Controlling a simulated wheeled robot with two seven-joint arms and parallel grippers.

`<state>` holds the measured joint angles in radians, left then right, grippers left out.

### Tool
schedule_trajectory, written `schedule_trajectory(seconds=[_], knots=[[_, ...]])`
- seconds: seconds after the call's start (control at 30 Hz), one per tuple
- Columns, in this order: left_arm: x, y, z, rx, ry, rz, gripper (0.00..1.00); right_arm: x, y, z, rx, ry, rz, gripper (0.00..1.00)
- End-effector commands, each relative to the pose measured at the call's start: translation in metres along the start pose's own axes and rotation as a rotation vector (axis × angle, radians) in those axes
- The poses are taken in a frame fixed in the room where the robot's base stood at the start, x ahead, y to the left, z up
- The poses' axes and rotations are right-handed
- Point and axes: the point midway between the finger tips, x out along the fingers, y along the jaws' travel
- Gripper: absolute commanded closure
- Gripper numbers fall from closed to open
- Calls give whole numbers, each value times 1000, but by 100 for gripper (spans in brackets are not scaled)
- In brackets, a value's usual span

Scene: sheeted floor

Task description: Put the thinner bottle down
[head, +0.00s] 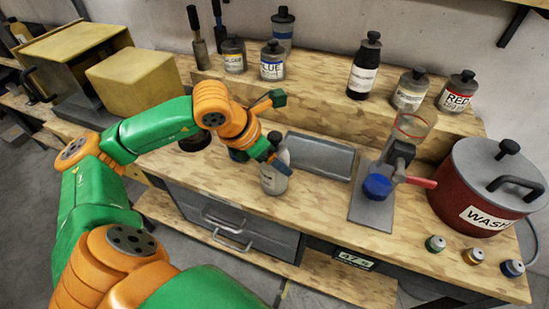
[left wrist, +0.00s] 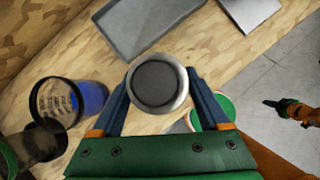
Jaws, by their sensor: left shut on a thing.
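My left gripper (head: 271,158) is shut on a grey bottle with a pale label (head: 274,180), which I take to be the thinner bottle. The bottle is upright over the front part of the wooden workbench (head: 320,200), left of the clamp stand. I cannot tell whether its base touches the wood. In the left wrist view its round top (left wrist: 158,83) sits between both fingers. A green and orange gripper, which looks like my right one (left wrist: 285,108), shows small over the floor; its jaws are unclear.
A grey tray (head: 318,156) lies just behind the bottle. A dark-rimmed blue container (left wrist: 70,101) stands close on its left. The clamp stand (head: 372,205) and red wash pot (head: 480,185) are to the right. Several bottles line the back shelf. Bare wood lies between bottle and stand.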

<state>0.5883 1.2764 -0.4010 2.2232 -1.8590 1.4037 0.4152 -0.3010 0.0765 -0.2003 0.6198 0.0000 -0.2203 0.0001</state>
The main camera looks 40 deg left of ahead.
Motion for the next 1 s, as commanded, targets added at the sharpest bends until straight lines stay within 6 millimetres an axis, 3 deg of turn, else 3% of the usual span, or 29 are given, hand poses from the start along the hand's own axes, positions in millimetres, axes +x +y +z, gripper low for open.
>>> schedule_trajectory(seconds=[0.33, 0.37, 0.43, 0.77, 1.0], knots=[[6, 0, -3, -1, -3, 0, 100, 0, 2, 0, -1, 1, 2, 100], [7, 0, -4, -1, -1, -1, 19, 0, 2, 0, -1, 1, 3, 100], [6, -1, -3, -1, -1, -1, 1, -1, 2, 0, -1, 1, 4, 100], [-1, 0, -3, -1, -3, 1, 0, 1, 3, 0, -2, 1, 5, 100], [-56, 1, -2, -1, -6, 5, 0, 11, 3, 0, -1, 1, 5, 100]])
